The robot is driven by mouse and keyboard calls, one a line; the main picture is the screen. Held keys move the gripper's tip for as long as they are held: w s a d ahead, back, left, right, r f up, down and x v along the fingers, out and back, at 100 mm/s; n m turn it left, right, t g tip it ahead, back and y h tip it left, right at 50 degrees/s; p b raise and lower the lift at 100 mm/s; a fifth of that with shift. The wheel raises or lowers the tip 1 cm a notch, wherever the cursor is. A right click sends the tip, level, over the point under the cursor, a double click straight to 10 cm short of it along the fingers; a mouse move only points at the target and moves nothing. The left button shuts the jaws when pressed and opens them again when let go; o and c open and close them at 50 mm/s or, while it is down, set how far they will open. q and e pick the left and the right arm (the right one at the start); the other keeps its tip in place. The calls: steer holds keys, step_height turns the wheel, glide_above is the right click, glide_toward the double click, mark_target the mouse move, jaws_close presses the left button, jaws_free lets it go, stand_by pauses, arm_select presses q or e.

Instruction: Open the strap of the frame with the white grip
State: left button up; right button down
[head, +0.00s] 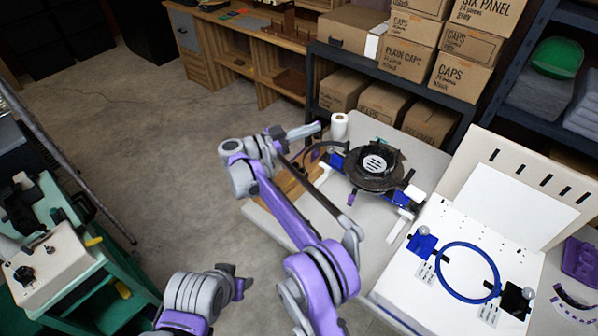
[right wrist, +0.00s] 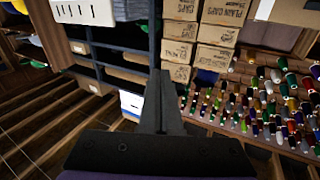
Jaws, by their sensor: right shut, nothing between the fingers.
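A black round frame (head: 372,166) with a slotted light disc in its middle sits on a blue and white holder on the light table. A small white piece (head: 414,193), which may be its white grip, is at its right front. A dark curved band (head: 312,152) reaches out at its left; I cannot tell whether it is the strap.
A white roll (head: 339,125) stands at the table's back edge, close to my right gripper. A white board with a blue hoop (head: 439,270) is at the right. Shelves with cardboard boxes (head: 408,60) stand behind. The floor (head: 150,130) at left is clear.

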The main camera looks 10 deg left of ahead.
steer(key=s+n+t+y+b, duration=0.1)
steer(key=n+t+y+b, duration=0.2)
steer(key=n+t+y, duration=0.25)
steer(key=n+t+y+b, duration=0.1)
steer(key=n+y+b, duration=0.5)
steer(key=n+y, duration=0.65)
glide_toward(295, 169)
arm_select(q)
step_height(295, 169, down, 10)
steer(key=s, duration=0.1)
steer(key=shift+s, duration=0.25)
arm_select(e)
steer(key=w+m, duration=0.1)
steer(key=w, duration=0.1)
steer(key=w+m+y, duration=0.1)
steer(key=w, duration=0.1)
steer(key=w+y, duration=0.1)
steer(key=w, duration=0.2)
steer(key=shift+a+f+m, duration=0.2)
steer(key=shift+f+m, duration=0.1)
steer(key=shift+m, duration=0.1)
arm_select(q)
steer(key=shift+f, duration=0.15)
steer(key=shift+f+b, duration=0.55)
steer(key=shift+f, duration=0.25)
arm_select(e)
steer(key=w+a, duration=0.4)
steer(key=shift+w+a, duration=0.3)
steer(key=shift+s, duration=0.15)
